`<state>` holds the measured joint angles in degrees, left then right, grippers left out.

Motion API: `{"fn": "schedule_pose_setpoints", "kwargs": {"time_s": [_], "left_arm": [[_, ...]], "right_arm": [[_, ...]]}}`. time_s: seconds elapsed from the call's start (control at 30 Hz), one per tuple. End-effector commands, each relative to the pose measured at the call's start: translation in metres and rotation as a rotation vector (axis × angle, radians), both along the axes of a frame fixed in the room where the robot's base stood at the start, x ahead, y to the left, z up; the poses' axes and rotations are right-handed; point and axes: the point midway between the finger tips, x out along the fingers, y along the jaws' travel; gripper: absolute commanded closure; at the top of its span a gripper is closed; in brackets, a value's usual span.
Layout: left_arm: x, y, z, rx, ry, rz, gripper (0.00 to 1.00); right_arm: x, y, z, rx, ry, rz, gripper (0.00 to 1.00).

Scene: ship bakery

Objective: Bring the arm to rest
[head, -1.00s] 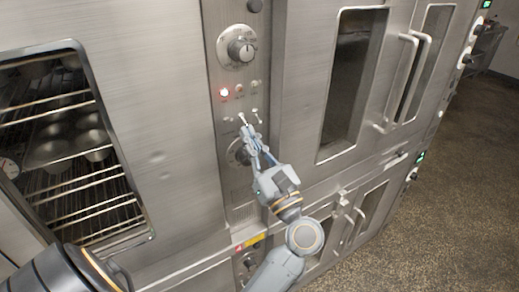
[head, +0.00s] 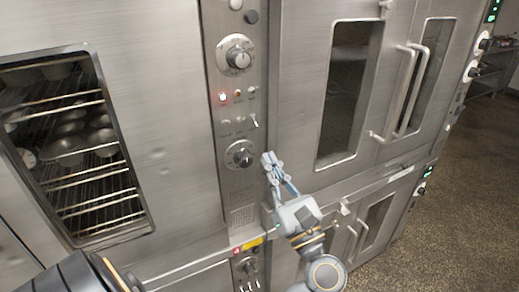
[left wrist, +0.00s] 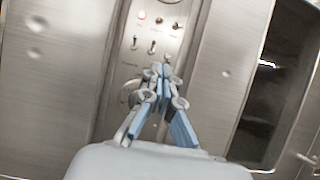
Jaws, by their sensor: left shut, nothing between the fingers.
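My left gripper (head: 268,158) is shut and empty. Its fingertips are just right of the lower knob (head: 240,154) on the oven's control panel (head: 232,188), and I cannot tell how far off the steel they are. In the left wrist view the closed fingers (left wrist: 160,70) point up at the panel and partly cover the lower knob. Small toggle switches (head: 254,121) sit above that knob, under a lit red lamp (head: 222,97). My right gripper is not in view.
An oven door with a window (head: 75,150) at the left shows racks and baking tins. A second oven door (head: 350,90) with long handles (head: 408,92) is at the right. Open speckled floor (head: 470,190) lies beyond it.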

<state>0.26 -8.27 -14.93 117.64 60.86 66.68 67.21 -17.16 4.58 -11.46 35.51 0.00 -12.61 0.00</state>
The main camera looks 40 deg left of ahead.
Motion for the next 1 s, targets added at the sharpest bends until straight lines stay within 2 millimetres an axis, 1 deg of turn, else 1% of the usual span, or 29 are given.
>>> {"fn": "schedule_pose_setpoints", "kwargs": {"time_s": [0.1,0.2,0.7,0.77,0.87,0.97,1.0], "left_arm": [[-0.003,-0.009,-0.004,0.003,0.002,0.001,1.00],[-0.004,-0.012,-0.005,0.003,0.001,0.000,1.00],[-0.004,-0.012,-0.005,0.004,0.001,0.000,1.00],[-0.001,-0.014,-0.007,0.016,0.016,-0.001,1.00],[0.015,-0.026,-0.021,0.113,0.120,-0.011,1.00],[0.046,-0.053,-0.056,0.314,0.330,-0.032,1.00],[0.060,-0.066,-0.077,0.415,0.431,-0.044,1.00]], "right_arm": [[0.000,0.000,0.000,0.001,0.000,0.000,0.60],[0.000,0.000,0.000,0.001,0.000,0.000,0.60],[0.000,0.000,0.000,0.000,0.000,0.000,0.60],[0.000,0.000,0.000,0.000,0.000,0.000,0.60],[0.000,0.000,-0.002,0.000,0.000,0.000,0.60],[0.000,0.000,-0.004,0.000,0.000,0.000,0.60],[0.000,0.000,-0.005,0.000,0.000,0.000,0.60]]}}
